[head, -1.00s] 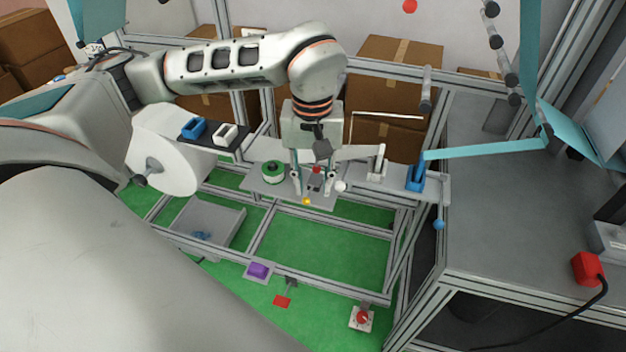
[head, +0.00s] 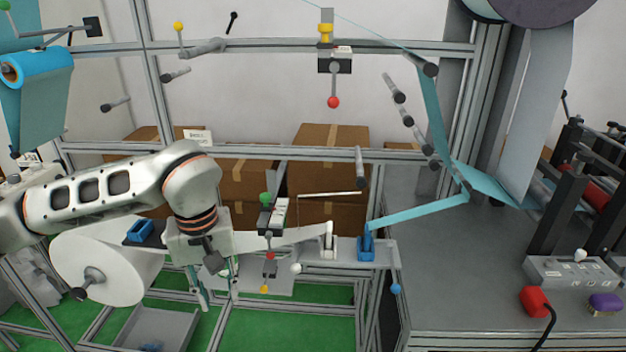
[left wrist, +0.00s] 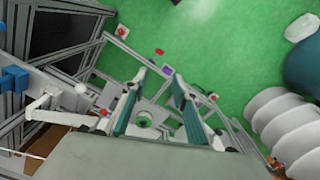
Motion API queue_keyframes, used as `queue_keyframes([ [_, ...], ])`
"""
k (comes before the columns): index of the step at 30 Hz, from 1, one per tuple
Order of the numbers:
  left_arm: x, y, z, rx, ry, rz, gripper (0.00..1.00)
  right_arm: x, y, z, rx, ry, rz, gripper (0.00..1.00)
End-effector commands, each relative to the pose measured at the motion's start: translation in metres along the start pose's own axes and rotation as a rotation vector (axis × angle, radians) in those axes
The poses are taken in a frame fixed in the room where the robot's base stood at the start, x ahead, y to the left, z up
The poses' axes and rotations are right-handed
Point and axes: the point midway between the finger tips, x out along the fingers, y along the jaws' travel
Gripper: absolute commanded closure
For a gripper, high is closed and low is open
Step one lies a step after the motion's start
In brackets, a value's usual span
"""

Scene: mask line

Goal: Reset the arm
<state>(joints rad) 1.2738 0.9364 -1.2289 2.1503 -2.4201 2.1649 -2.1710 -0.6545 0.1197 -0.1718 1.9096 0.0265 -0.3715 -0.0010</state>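My left arm comes in from the left in the head view, bends at a white joint and points its gripper (head: 215,290) down. The gripper hangs between the white roll (head: 100,265) and the plate with small knobs (head: 268,278). Its two teal-lined fingers are apart. In the left wrist view the open gripper (left wrist: 160,76) has nothing between its fingertips; the green floor and frame lie beyond. A green-and-white round part (left wrist: 144,120) shows lower between the fingers, and I cannot tell its distance. My right gripper is in neither view.
A metal frame surrounds my arm. Teal film (head: 420,208) runs past a blue clamp (head: 367,248) on the bar right of the gripper. Cardboard boxes (head: 328,165) stand behind.

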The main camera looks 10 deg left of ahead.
Motion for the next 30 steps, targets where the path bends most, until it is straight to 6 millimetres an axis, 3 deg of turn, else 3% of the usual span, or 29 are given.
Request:
queue_keyframes([
  [5,0.018,0.024,0.032,-0.009,-0.116,0.060,0.71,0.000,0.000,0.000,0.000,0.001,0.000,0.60],
  [11,0.036,0.090,0.128,-0.121,-0.497,0.241,0.71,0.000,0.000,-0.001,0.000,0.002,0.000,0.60],
  [15,0.018,0.135,0.192,-0.286,-0.833,0.351,0.71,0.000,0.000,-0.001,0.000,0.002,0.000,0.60],
  [19,-0.015,0.173,0.226,-0.498,-1.170,0.417,0.71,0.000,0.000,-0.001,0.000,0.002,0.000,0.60],
  [22,-0.043,0.197,0.232,-0.694,-1.442,0.438,0.71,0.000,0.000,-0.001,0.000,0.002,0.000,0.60],
  [25,-0.067,0.216,0.218,-0.918,-1.719,0.430,0.71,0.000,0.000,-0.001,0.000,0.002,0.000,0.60],
  [27,-0.076,0.225,0.198,-1.088,-1.914,0.406,0.71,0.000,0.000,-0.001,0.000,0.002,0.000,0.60],
  [30,-0.073,0.231,0.157,-1.350,-2.190,0.345,0.71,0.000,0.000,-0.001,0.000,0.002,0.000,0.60],
])
